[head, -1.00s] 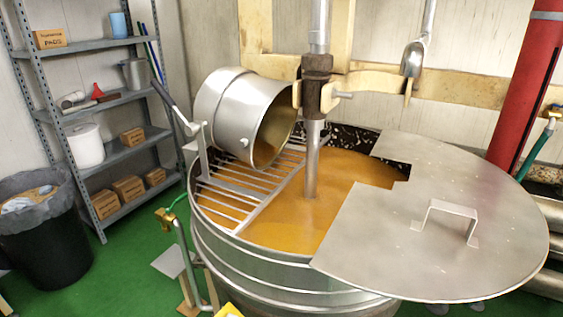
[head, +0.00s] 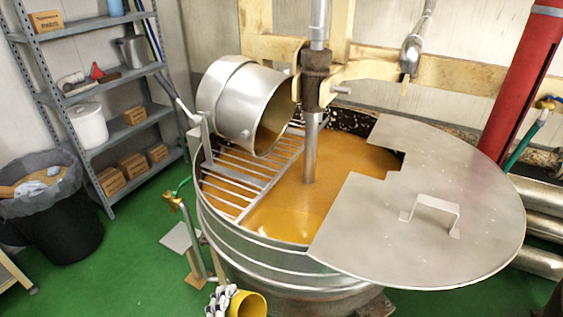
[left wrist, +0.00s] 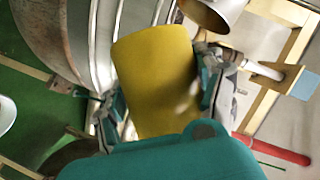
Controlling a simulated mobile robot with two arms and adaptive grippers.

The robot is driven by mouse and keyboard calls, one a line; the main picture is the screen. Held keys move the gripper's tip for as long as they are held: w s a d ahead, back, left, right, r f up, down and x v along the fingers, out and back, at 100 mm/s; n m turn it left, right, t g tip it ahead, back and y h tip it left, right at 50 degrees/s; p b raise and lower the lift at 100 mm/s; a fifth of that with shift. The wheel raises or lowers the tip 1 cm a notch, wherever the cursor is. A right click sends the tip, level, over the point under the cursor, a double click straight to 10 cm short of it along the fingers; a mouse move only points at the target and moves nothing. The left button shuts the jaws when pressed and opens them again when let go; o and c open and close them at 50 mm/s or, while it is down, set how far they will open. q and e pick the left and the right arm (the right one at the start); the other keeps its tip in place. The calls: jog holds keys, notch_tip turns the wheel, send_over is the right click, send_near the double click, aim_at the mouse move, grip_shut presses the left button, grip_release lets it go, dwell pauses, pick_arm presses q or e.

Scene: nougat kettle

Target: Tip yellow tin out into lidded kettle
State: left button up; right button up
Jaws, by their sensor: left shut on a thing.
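The yellow tin (head: 244,304) shows at the bottom edge of the head view, low in front of the kettle. It looks tilted, its end toward the right; its contents cannot be made out. My left gripper (head: 222,301) is at its left side. In the left wrist view the tin (left wrist: 155,75) sits between the two fingers of my left gripper (left wrist: 162,88), which is shut on it. The big metal kettle (head: 270,262) holds orange-brown mass (head: 335,180). A flat lid (head: 470,190) with a handle covers its right part. My right gripper is not in view.
A metal grate (head: 235,190) covers the kettle's left part, with a tilted steel drum (head: 235,105) above it. A vertical shaft (head: 311,150) stands in the mass. A brass tap (head: 174,200) is at the kettle's left. Shelves (head: 110,80) and a black bin (head: 55,225) stand farther left.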

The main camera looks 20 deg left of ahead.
aim_at(235, 303)
pick_arm(q)
jog(key=r+n+h, duration=0.1)
jog(key=n, duration=0.1)
jog(key=n+g+h, duration=0.1)
jog(key=n, duration=0.1)
jog(key=shift+d+r, duration=0.15)
jog(key=shift+r, duration=0.25)
jog(key=n+g+h, duration=0.1)
jog(key=r+n+h, duration=0.1)
jog(key=n, duration=0.1)
jog(key=shift+r+n+g, duration=0.1)
jog(key=shift+n+g, duration=0.2)
jog(key=shift+g, duration=0.1)
jog(key=shift+h, duration=0.3)
